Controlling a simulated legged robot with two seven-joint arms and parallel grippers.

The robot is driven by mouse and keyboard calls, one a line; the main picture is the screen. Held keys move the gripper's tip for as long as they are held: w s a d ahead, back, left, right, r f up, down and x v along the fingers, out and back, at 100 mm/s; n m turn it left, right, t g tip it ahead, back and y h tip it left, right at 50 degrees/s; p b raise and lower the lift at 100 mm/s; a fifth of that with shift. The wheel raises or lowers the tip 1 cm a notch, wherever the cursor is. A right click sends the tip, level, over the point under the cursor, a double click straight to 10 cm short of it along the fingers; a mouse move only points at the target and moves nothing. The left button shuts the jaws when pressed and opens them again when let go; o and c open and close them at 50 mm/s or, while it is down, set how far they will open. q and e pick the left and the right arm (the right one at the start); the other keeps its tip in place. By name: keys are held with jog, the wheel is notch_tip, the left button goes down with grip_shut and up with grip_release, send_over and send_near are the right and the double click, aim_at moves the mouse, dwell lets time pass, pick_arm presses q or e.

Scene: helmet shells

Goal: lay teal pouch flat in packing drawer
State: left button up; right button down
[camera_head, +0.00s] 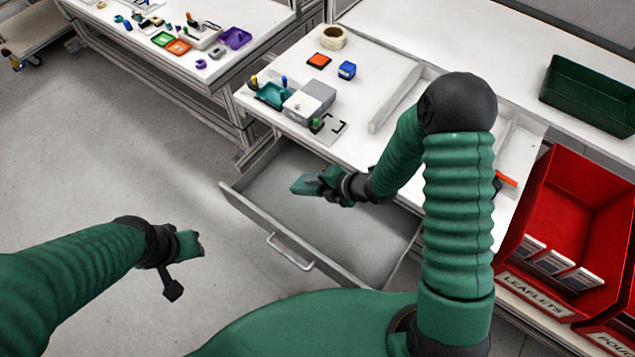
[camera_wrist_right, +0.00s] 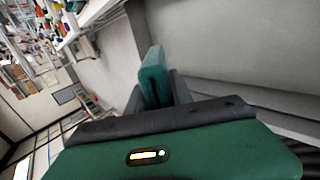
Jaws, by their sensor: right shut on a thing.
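The teal pouch (camera_head: 306,184) is held in my right gripper (camera_head: 328,182), above the open packing drawer (camera_head: 292,248). In the right wrist view the pouch (camera_wrist_right: 153,77) stands out between the fingers of my right gripper (camera_wrist_right: 160,95), with its narrow edge showing. The part between the fingers is hidden. The drawer's grey floor is bare where it shows; my right arm hides part of its right side. My left gripper (camera_head: 190,243) is over the floor at the left, away from the drawer; its fingers are too small to read.
The white worktop (camera_head: 365,65) above the drawer carries a tape roll (camera_head: 334,37), a blue box (camera_head: 347,70), an orange block (camera_head: 319,60) and a grey fixture (camera_head: 308,100). Red bins (camera_head: 570,205) stand at the right, and a green tray (camera_head: 590,95) lies behind them.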

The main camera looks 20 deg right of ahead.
jog(key=shift+d, duration=0.1)
jog(key=shift+d+f+b, duration=0.15)
jog(key=shift+f+b, duration=0.2)
jog(key=shift+b, duration=0.1)
notch_tip(320, 180, down, 14)
jog(key=b, duration=1.3)
jog(key=shift+f, duration=0.1)
jog(key=c, duration=1.1)
grip_release()
jog(key=shift+o, duration=0.2)
